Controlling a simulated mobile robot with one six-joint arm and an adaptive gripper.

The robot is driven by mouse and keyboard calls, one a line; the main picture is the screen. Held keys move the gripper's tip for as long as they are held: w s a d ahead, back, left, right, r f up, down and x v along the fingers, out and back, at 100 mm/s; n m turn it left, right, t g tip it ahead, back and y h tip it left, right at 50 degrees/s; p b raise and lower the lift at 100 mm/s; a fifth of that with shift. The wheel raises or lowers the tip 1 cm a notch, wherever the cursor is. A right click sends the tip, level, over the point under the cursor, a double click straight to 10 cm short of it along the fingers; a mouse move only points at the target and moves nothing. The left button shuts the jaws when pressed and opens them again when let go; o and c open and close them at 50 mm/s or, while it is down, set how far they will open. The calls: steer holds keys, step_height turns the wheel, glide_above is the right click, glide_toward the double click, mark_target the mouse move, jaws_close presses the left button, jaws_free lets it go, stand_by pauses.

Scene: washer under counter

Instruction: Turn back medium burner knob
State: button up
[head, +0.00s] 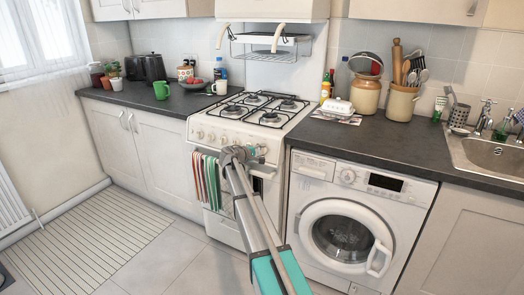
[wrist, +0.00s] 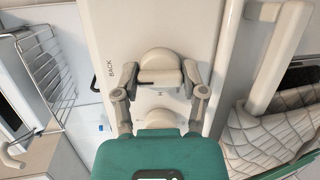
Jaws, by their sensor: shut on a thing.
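The white gas stove (head: 245,120) stands between the counters, with a row of knobs (head: 211,136) along its front panel. The word BACK is printed on the panel beside this knob. Another knob (wrist: 158,118) lies nearer my gripper's teal body, which partly covers it. The pictures do not show clearly which burner the held knob serves.
The oven handle (wrist: 275,55) and a quilted cloth (wrist: 275,130) are close on the right in the wrist view. A striped towel (head: 205,178) hangs on the oven front. The washing machine (head: 345,220) stands right of the stove.

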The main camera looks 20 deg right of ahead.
steer(key=shift+w+a+m, duration=0.1)
steer(key=shift+w+m, duration=0.05)
steer(key=shift+m, duration=0.15)
steer(key=o, duration=1.2)
steer(key=shift+c, duration=0.2)
steer(key=shift+s, duration=0.25)
